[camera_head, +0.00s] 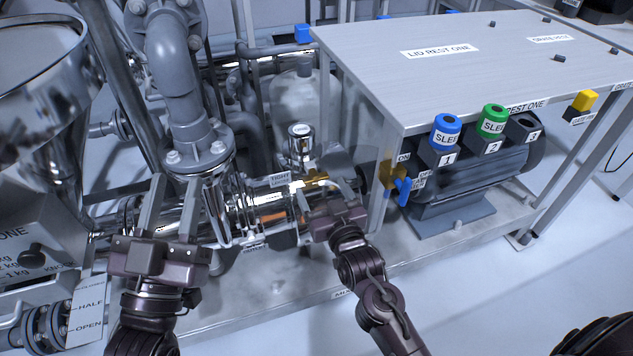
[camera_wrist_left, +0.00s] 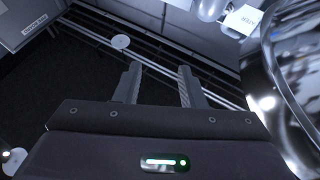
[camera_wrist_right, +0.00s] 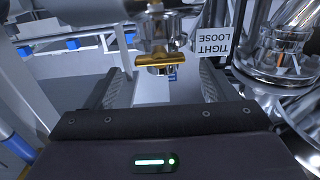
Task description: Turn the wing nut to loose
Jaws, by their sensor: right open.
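The wing nut (camera_head: 317,177) is a brass-coloured bar on the shiny metal pipework, just right of a small white label (camera_head: 277,181). In the right wrist view the wing nut (camera_wrist_right: 165,61) lies crosswise beyond and between my fingers, beside the label (camera_wrist_right: 212,42) reading TIGHT and LOOSE. My right gripper (camera_wrist_right: 160,78) is open, with a finger to either side of it and no visible contact. In the head view, my right gripper (camera_head: 322,192) partly hides the fitting. My left gripper (camera_head: 172,185) is open and empty, in front of the flanged pipe. It also shows open in the left wrist view (camera_wrist_left: 157,72).
A metal table (camera_head: 480,60) with blue (camera_head: 445,130) and green (camera_head: 492,120) sleeves along its edge stands at right. A blue valve handle (camera_head: 404,187) sits near its left leg. A steel hopper (camera_head: 40,90) is at far left. Pipes crowd the middle.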

